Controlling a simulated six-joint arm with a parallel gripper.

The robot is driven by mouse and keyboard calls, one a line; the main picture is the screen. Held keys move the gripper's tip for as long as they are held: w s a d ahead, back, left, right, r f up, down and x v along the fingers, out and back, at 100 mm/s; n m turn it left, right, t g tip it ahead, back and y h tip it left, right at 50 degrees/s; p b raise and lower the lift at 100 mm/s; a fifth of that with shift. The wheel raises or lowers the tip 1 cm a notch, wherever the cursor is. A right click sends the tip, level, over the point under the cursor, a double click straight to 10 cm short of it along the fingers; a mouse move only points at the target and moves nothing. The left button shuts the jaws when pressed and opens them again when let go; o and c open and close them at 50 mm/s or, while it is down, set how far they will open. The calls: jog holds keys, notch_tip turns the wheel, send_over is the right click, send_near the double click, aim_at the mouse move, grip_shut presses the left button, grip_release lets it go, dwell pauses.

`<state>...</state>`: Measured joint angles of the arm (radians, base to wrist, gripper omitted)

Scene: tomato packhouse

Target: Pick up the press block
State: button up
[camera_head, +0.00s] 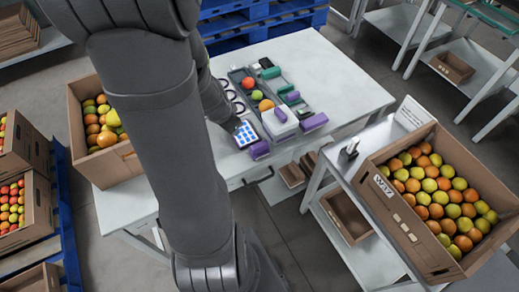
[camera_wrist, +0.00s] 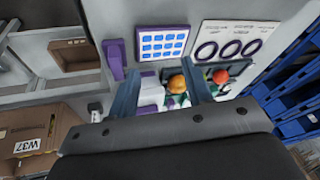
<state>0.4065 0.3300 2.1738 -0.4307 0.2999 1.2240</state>
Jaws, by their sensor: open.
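I cannot tell for certain which piece is the press block. Several purple blocks are on the white table: one (camera_head: 259,150) beside the blue-dotted panel (camera_head: 245,134), one (camera_head: 314,122) at the right, and one (camera_head: 280,114) by a white boxy item (camera_head: 278,128). In the wrist view a long purple block (camera_wrist: 115,58) lies left of the dotted panel (camera_wrist: 163,43), outside my fingers. My gripper (camera_wrist: 163,84) is open, its two fingers wide apart over the white item and fruit, with nothing clearly between them. In the head view my arm mostly hides it.
A tray (camera_head: 236,74) with fruit and a ring card (camera_wrist: 230,42) lie close by. Fruit cartons stand at the left (camera_head: 76,90) and right (camera_head: 385,208). A blue pallet (camera_head: 255,20) is behind. The table's far right part is clear.

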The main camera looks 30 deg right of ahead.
aim_at(260, 144)
jog(key=s+d+r+m+g+h, duration=0.1)
jog(key=s+r+m+g, duration=0.2)
jog(key=s+r+m, duration=0.15)
jog(key=shift+n, duration=0.35)
jog(key=x, duration=0.5)
jog(key=d+x, duration=0.1)
jog(key=x, duration=1)
jog(key=shift+s+d+f, duration=0.1)
jog(key=shift+s+d, duration=0.15)
jog(key=shift+d, duration=0.05)
jog(key=c, duration=0.7)
jog(key=shift+h, duration=0.3)
jog(key=shift+r, duration=0.7)
notch_tip(260, 144, up, 2)
jog(key=shift+r, duration=0.2)
jog(key=s+d+r, duration=0.4)
jog(key=s+r, duration=0.3)
jog(key=s, duration=0.4)
